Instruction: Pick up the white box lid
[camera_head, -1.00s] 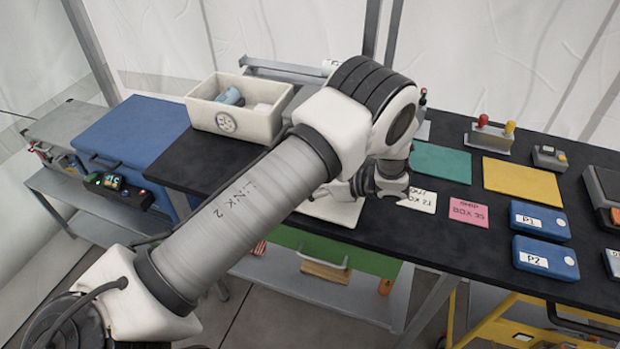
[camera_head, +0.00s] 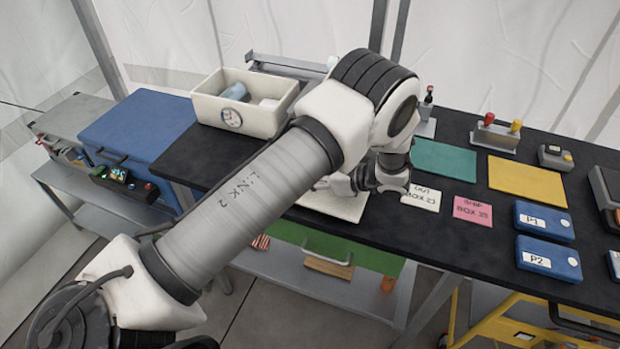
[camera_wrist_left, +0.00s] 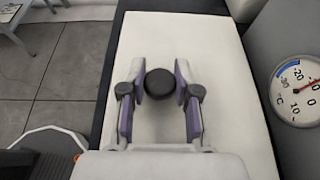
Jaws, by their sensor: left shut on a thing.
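The white box lid (camera_head: 338,206) lies flat at the front edge of the black table, partly hidden by my left arm in the head view. In the left wrist view the lid (camera_wrist_left: 160,35) is a long pale panel with a round black knob (camera_wrist_left: 159,84). My left gripper (camera_wrist_left: 161,70) has a finger on each side of this knob and is shut on it. In the head view the left gripper (camera_head: 345,184) is low over the lid and mostly hidden by its own wrist. I cannot tell any gap under the lid. My right gripper is not in view.
An open white box (camera_head: 280,118) with a dial and items inside stands behind and left of the lid. An OUT card (camera_head: 421,197), a pink card (camera_head: 472,210), green (camera_head: 443,160) and yellow (camera_head: 527,182) mats and blue cases (camera_head: 546,258) lie to the right.

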